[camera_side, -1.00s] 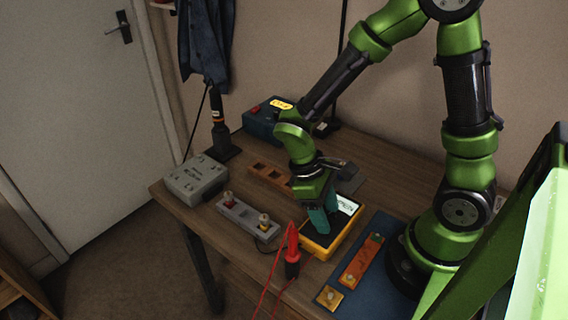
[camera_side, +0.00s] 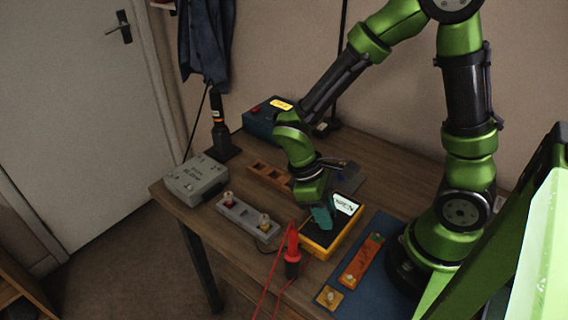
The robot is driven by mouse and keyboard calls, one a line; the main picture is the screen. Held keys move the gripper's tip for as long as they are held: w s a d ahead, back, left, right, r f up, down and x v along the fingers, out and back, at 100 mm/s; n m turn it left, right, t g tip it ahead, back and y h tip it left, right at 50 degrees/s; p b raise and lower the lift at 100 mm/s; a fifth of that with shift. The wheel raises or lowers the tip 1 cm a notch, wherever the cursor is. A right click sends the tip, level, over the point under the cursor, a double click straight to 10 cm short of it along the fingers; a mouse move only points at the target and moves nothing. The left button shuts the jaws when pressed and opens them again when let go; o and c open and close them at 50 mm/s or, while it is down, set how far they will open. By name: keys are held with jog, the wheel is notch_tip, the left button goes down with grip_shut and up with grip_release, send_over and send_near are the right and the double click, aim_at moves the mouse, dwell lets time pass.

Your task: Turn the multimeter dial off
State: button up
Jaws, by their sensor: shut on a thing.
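The yellow and black multimeter (camera_side: 318,247) lies on the table, left of my arm's base. Its lit screen (camera_side: 345,205) shows dark characters, seemingly "OPEN". My gripper (camera_side: 321,224) points down over the multimeter's dark face, with its teal fingers shut at the dial. The dial itself is hidden behind the fingers, so its setting cannot be read.
A red probe (camera_side: 292,250) with red leads stands at the multimeter's front left. A grey terminal strip (camera_side: 247,219), a grey box (camera_side: 196,181) and a wooden slotted block (camera_side: 269,176) lie to the left. A blue mat (camera_side: 375,258) with orange pieces lies to the right.

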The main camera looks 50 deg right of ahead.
jog(key=n+t+h, duration=0.1)
jog(key=n, duration=0.3)
jog(key=shift+s+a, duration=0.1)
jog(key=shift+a, duration=0.05)
jog(key=n+t+h, duration=0.1)
jog(key=n, duration=0.4)
jog(key=n+t, duration=0.1)
jog(key=n, duration=0.1)
jog(key=n+t+h, duration=0.1)
jog(key=n, duration=0.1)
jog(key=shift+s+a, duration=0.1)
jog(key=shift+s, duration=0.1)
jog(key=shift+n+t, duration=0.7)
jog(key=shift+n, duration=1.1)
jog(key=o, duration=1)
jog(key=shift+s, duration=0.1)
jog(key=shift+o, duration=0.2)
jog(key=shift+r, duration=0.1)
